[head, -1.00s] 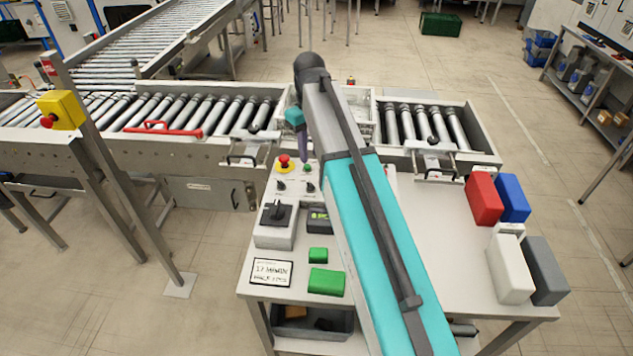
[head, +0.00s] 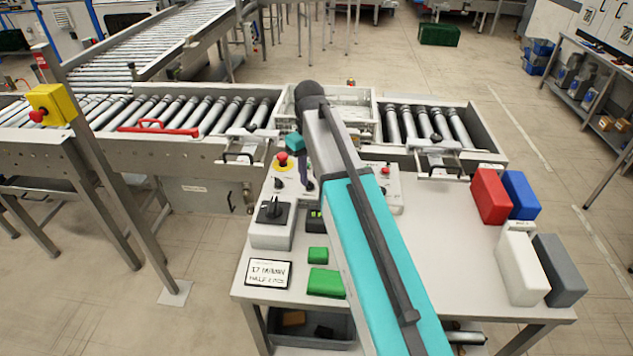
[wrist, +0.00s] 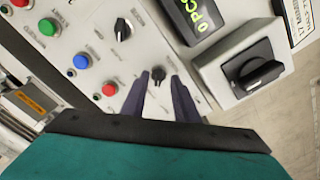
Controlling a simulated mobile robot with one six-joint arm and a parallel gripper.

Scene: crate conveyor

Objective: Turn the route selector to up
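A white control panel carries two small black selector knobs; their labels are too blurred to read, so I cannot tell which is the route selector. In the wrist view one small knob (wrist: 158,75) lies between my fingertips, its pointer roughly along the fingers. Another small knob (wrist: 122,28) is up and left of it. My gripper (wrist: 162,78) is open, one dark finger either side of the nearer knob; contact cannot be told. In the head view my gripper (head: 307,184) is low over the panel. A larger black rotary switch (head: 271,210) sits on a grey box beside the panel.
A red emergency button (head: 282,158) on yellow stands at the panel's back left. Red (wrist: 109,89), blue (wrist: 81,61) and green (wrist: 47,27) buttons lie left of the knobs in the wrist view. A display (wrist: 192,17) stands close by. Coloured blocks occupy the table's right side.

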